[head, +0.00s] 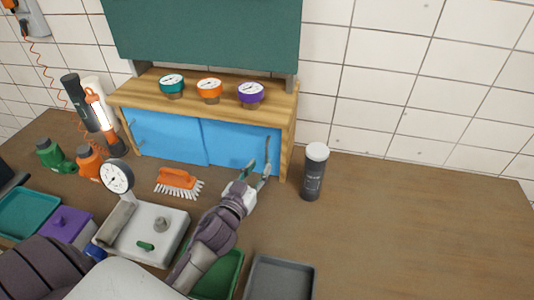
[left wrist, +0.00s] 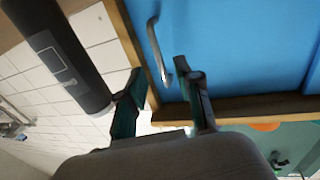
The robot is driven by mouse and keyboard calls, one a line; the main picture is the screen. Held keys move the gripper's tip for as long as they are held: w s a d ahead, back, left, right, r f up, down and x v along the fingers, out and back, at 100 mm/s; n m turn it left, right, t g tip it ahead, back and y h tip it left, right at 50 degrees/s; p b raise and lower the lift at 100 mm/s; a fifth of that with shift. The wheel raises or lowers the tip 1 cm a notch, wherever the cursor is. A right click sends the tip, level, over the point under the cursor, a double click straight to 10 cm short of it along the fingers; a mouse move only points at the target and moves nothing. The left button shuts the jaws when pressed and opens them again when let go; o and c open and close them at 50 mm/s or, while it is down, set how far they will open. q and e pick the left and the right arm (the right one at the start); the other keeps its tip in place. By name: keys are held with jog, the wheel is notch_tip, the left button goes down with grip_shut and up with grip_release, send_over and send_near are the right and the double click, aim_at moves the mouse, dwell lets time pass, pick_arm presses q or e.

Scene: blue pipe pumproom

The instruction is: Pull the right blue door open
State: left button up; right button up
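The right blue door (head: 238,142) is closed in the wooden cabinet, next to the left blue door (head: 168,135). Its metal bar handle (head: 267,155) stands upright near the door's right edge. My left gripper (head: 257,175) is in front of the lower right part of this door. In the left wrist view, the blue door (left wrist: 235,45) fills the upper right, and one end of the handle (left wrist: 155,45) shows between the spread fingertips of my left gripper (left wrist: 161,70). Contact with the handle cannot be told. My right gripper is not in view.
A dark cylinder with a white lid (head: 313,172) stands close to the right of the cabinet. An orange brush (head: 178,180) lies to the left of my gripper. Three gauges (head: 209,90) sit on the cabinet top. The counter at the right (head: 430,215) is clear.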

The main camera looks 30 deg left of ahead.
aim_at(266, 157)
pick_arm(q)
jog(key=w, duration=0.6)
jog(key=shift+a+p, duration=0.15)
jog(key=shift+p, duration=0.25)
jog(key=shift+s, duration=0.1)
grip_shut()
